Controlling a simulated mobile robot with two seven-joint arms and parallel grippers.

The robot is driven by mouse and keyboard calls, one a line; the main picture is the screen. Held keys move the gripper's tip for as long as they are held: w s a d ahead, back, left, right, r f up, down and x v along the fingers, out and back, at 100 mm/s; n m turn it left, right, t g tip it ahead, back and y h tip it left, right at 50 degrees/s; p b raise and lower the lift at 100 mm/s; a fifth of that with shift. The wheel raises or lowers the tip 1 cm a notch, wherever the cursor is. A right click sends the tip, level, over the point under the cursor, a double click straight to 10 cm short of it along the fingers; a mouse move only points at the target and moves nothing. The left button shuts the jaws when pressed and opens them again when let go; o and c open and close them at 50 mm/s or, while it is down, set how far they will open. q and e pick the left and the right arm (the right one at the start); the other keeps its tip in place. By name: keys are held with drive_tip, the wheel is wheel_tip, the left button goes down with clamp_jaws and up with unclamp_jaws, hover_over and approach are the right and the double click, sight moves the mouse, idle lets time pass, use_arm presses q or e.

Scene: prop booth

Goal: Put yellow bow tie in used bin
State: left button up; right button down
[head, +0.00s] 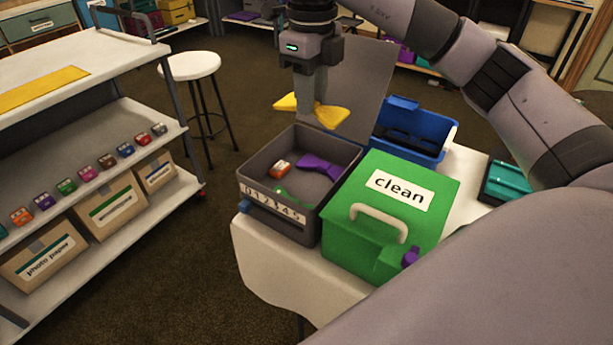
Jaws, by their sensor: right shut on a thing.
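The yellow bow tie (331,117) is held in my right gripper (317,98), which points down and is shut on its middle. Both wings stick out at the sides. The bow tie is in the air over the back part of an open grey bin (278,222), whose raised lid (362,85) is behind it. The bin's front has a strip of digits; I see no word "used" on it. My left gripper is out of view.
A shut green box labelled "clean" (399,186) stands right beside the grey bin. A blue open box (415,128) is behind it. All stand on a white-covered table (257,257). A shelf cart (95,141) and a stool (189,66) are at left.

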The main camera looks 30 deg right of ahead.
hover_over(310, 188)
wheel_tip(310, 188, down, 13)
drive_tip(key=shift+r, duration=0.1)
drive_tip(key=shift+f+b, duration=0.35)
drive_tip(key=shift+f, duration=2.3)
drive_tip(key=shift+f, duration=0.1)
drive_tip(key=c, duration=0.9)
unclamp_jaws()
drive_tip(key=shift+r, duration=0.2)
wheel_tip(310, 188, up, 12)
drive_tip(key=shift+f, duration=0.1)
